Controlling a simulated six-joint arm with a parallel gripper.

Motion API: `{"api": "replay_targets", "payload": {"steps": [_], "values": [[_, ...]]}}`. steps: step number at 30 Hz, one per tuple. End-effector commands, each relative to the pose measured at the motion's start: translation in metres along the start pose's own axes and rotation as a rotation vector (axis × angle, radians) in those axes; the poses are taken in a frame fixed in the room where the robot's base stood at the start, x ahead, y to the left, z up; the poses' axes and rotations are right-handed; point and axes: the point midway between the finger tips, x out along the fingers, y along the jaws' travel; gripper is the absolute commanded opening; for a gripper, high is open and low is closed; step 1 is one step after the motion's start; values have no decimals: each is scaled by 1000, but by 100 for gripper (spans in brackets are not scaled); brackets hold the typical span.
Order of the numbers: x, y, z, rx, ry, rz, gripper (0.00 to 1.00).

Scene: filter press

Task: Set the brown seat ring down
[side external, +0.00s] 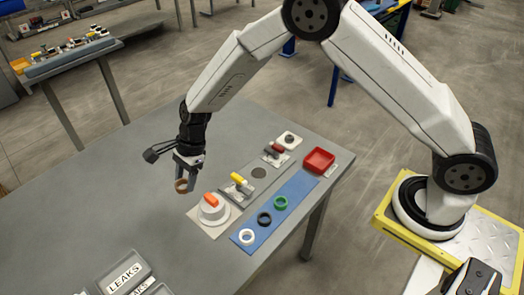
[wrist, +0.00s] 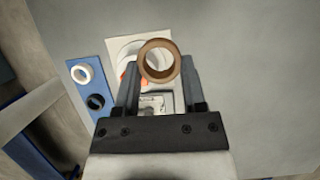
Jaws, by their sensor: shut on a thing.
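The brown seat ring (side external: 181,185) is held at the tips of my gripper (side external: 188,174), above the grey table and left of the white round housing with the orange handle. In the wrist view the ring (wrist: 159,47) sits between the two fingers (wrist: 160,75), which are shut on it. Its round opening faces the camera there, and it partly hides the white housing (wrist: 127,50) behind it. The ring appears clear of the table in the side view.
A blue mat (side external: 262,229) carries a white ring (side external: 246,237), a black ring (side external: 264,218) and a green ring (side external: 280,202). A yellow-handled valve (side external: 238,184), a red tray (side external: 319,160) and bins labelled LEAKS (side external: 124,274) are nearby. The left of the table is bare.

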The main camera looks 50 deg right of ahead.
Motion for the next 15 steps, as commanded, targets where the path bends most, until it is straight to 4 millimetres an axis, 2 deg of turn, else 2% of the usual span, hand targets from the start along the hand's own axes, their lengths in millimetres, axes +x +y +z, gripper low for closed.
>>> {"api": "replay_targets", "payload": {"steps": [6,15], "values": [[-10,15,-2,0,0,-1,0],[-13,23,-3,0,0,-1,0]]}}
